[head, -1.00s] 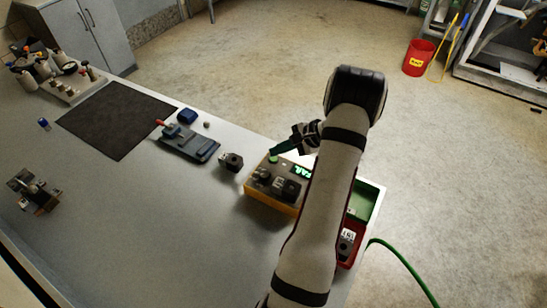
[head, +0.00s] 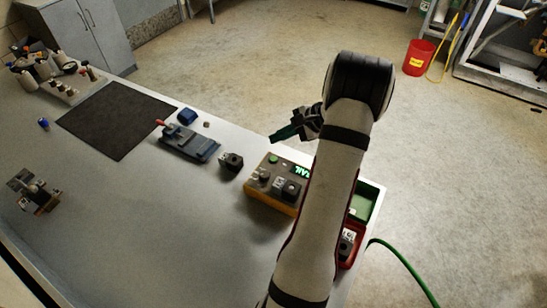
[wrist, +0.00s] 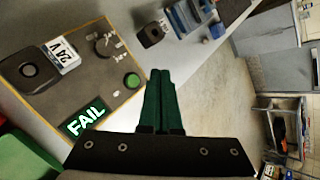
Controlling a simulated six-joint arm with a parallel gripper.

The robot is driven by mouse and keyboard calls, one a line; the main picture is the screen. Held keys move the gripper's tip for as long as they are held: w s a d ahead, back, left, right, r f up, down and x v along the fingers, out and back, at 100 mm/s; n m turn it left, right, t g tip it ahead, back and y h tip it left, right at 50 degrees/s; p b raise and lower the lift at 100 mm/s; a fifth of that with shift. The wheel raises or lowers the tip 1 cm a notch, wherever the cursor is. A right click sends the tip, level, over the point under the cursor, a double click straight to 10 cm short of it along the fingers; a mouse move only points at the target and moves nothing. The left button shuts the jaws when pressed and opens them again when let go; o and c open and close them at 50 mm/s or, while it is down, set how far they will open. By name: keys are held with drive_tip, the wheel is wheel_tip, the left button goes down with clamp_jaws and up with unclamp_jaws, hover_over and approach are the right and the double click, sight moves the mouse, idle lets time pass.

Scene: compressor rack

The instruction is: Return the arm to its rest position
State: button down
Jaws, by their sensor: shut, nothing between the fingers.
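My gripper (head: 286,133) is shut and empty, its green fingers together, held above the far edge of the bench by the yellow-sided test box (head: 271,203). In the wrist view my gripper (wrist: 160,100) has its two green fingers pressed side by side, with nothing between them. The test box (wrist: 30,105) lies to their left there, with a lit FAIL display (wrist: 86,117), a round green button (wrist: 132,81) and a black part by a 24 V label. My arm hides part of the box's right side in the head view.
A black block (head: 231,161) and a blue-grey fixture (head: 188,143) sit left of the box. A green bin (head: 368,203) and a red bin (head: 348,252) are partly behind my arm. A dark mat (head: 117,118) and a rack of parts (head: 58,75) are farther left. The bench's middle is clear.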

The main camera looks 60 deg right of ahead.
idle(0.7)
drive_tip(key=w+a+r+n+g+y, duration=0.1)
drive_tip(key=w+a+r+n+g, duration=0.15)
drive_tip(key=a, duration=0.55)
drive_tip(key=w+a+r+n+g+y, duration=0.1)
drive_tip(key=w+a+r+n, duration=0.25)
drive_tip(key=a, duration=0.45)
drive_tip(key=w+a+r+n+g+y, duration=0.1)
drive_tip(key=w+a+r+n, duration=0.15)
drive_tip(key=a, duration=0.55)
drive_tip(key=s+a+r+n+g, duration=0.2)
drive_tip(key=s+a+n, duration=0.15)
drive_tip(key=a, duration=0.35)
drive_tip(key=s+a+r+n+g, duration=0.15)
drive_tip(key=s+a, duration=0.25)
drive_tip(key=a, duration=0.4)
drive_tip(key=s+a+f+n+h, duration=0.1)
drive_tip(key=s+a+n, duration=0.1)
drive_tip(key=s, duration=0.3)
drive_tip(key=s+a+n+g+h, duration=0.1)
drive_tip(key=s+a+n+h, duration=0.1)
drive_tip(key=s, duration=0.4)
drive_tip(key=shift+a+f+n, duration=0.25)
drive_tip(key=shift+f+n, duration=0.1)
drive_tip(key=shift+n, duration=0.4)
drive_tip(key=c, duration=1.5)
unclamp_jaws()
drive_tip(key=shift+w, duration=0.1)
drive_tip(key=shift+c, duration=0.2)
